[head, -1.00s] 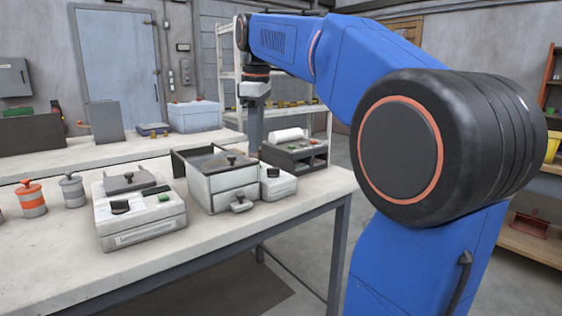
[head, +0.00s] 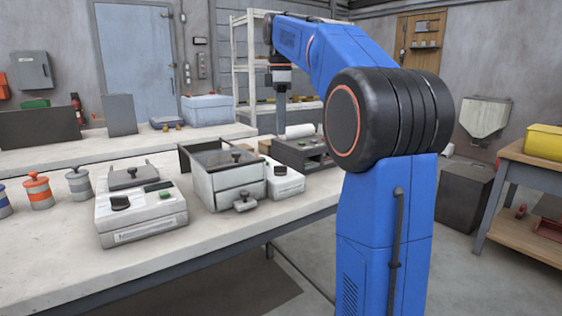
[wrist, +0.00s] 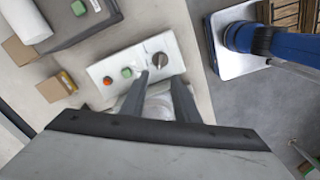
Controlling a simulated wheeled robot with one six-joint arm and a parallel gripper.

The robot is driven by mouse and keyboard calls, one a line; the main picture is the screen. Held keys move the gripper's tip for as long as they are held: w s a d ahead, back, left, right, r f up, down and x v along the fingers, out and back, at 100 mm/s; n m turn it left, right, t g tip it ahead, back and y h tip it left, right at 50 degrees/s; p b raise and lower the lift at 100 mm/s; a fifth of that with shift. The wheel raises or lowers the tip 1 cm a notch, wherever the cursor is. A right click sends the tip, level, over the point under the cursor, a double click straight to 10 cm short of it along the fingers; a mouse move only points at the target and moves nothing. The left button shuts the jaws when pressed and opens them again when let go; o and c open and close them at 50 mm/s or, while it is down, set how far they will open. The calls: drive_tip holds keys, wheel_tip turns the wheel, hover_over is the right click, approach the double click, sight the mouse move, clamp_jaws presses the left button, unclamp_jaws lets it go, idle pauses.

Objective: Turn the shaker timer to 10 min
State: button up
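In the wrist view a pale control panel carries a dark round dial (wrist: 160,60), a green button (wrist: 127,72) and an orange button (wrist: 107,80). The dial's setting is too small to read. My gripper (wrist: 160,82) is open, its two dark fingers apart, with the tips just short of the dial in the picture; I see no contact. A pale round shape shows between the fingers, partly hidden. In the head view my gripper (head: 281,128) points down behind a small white box (head: 283,183), which seems to be the same panel. The dial is not clear there.
A grey bin-like unit (head: 227,187) with a drawer stands beside the white box. A dark unit (head: 318,158) with a white roll (head: 300,131) is behind it. A white device (head: 140,220) sits at left. A small brown box (wrist: 57,87) lies near the panel.

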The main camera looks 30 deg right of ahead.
sight(280, 170)
wheel_tip(280, 170, down, 12)
drive_tip(key=shift+f, duration=0.1)
idle(0.4)
drive_tip(key=shift+c, duration=0.7)
clamp_jaws()
